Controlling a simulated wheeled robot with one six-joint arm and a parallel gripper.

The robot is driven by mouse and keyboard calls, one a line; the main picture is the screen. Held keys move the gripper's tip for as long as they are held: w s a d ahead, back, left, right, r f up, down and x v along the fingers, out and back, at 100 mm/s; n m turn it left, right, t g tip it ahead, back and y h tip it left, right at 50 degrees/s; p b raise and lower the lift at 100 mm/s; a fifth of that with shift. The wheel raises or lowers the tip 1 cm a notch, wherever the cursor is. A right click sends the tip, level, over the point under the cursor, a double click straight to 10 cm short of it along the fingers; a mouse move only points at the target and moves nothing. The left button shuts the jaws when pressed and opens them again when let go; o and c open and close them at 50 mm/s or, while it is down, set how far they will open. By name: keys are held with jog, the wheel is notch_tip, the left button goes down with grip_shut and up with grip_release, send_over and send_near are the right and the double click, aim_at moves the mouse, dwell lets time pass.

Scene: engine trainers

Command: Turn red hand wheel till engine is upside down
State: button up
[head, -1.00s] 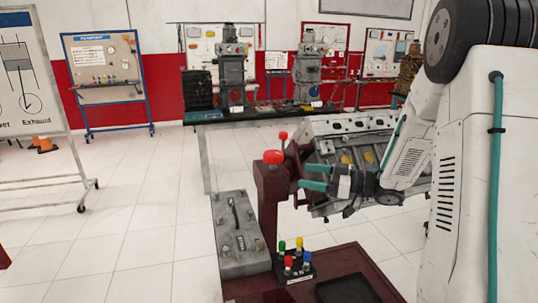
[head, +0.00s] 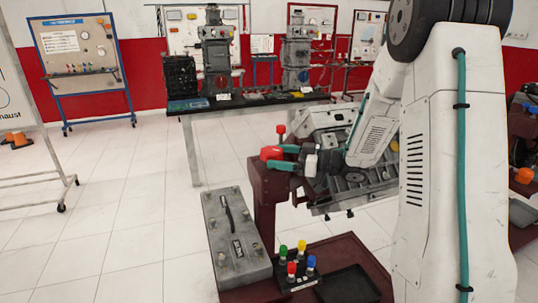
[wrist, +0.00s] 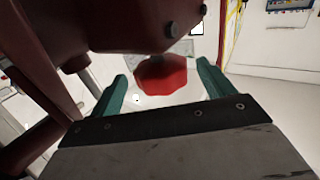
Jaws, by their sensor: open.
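The red hand wheel (head: 270,153) shows as a thick red knob at the top of the dark red stand post (head: 264,205). In the wrist view the faceted red knob (wrist: 163,75) lies between the teal fingertips. My gripper (head: 280,157) is open, its fingers around the knob from the right; contact cannot be told. It also shows in the wrist view (wrist: 162,72), with gaps beside the knob. A smaller red ball (head: 281,129) stands just above. The grey engine (head: 350,190) hangs on the stand behind my arm, partly hidden, tilted in the picture.
A small block with several coloured knobs (head: 298,268) and a black tray (head: 349,287) sit on the dark red base. A black bench (head: 250,104) stands behind.

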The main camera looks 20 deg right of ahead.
aim_at(270, 155)
jog(key=shift+x, duration=1.65)
jog(key=c, duration=1)
jog(key=shift+m+t+h, duration=0.4)
